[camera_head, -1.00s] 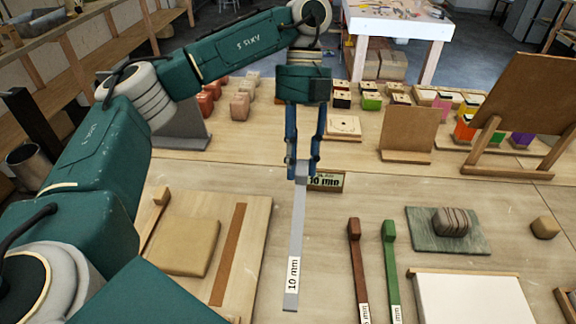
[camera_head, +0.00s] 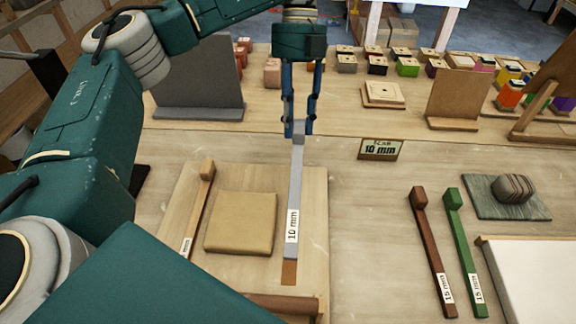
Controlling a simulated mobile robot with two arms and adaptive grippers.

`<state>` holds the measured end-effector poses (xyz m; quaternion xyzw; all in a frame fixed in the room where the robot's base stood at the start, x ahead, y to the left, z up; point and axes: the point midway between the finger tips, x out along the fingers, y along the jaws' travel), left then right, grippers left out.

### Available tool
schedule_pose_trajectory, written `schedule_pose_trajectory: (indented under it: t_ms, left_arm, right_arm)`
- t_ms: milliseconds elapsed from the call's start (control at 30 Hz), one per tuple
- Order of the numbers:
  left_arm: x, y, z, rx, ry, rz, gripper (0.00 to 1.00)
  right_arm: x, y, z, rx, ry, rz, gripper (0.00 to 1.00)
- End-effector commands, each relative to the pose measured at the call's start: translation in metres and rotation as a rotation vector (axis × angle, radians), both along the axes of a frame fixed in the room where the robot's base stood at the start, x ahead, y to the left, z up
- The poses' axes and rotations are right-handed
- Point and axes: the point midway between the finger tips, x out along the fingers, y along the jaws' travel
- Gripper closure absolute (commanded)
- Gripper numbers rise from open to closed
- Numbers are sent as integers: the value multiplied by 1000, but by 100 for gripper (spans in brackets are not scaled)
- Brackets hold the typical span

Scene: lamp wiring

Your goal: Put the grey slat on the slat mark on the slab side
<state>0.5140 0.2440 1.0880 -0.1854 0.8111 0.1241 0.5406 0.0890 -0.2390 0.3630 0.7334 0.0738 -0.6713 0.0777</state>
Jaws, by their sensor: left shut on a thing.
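The grey slat (camera_head: 295,190), labelled 10 mm, is long and thin, with a raised block at its far end. My left gripper (camera_head: 299,132) is shut on that block end. The slat is over the brown slat mark (camera_head: 289,272), which shows only at the slat's near end. I cannot tell whether the slat touches the board (camera_head: 316,220) or is just above it. The tan square slab (camera_head: 240,222) lies on the board, left of the grey slat and apart from it. My right gripper is not in view.
A light wooden slat (camera_head: 200,205) lies left of the slab. A brown slat (camera_head: 431,250) and a green slat (camera_head: 463,245) lie to the right. A 10 mm sign (camera_head: 380,149) stands behind. A stone on a green mat (camera_head: 515,189) is at far right. The table between the board and brown slat is clear.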

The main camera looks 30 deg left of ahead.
Motion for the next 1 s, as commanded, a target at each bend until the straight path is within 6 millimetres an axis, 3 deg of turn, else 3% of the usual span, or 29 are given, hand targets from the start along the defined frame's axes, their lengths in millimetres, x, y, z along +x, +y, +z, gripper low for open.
schedule_pose_trajectory:
  t_ms: [133,300,533,833,1000]
  left_arm:
    - [-1,1,-38,0,5,3,99]
    - [-1,1,-76,0,2,3,99]
    - [0,1,-98,0,-1,2,99]
    - [-1,1,-136,0,1,3,99]
    - [0,1,-139,-1,-3,3,99]
  right_arm:
    - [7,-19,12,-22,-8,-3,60]
    - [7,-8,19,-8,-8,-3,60]
    - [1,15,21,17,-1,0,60]
    - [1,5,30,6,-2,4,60]
    - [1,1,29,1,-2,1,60]
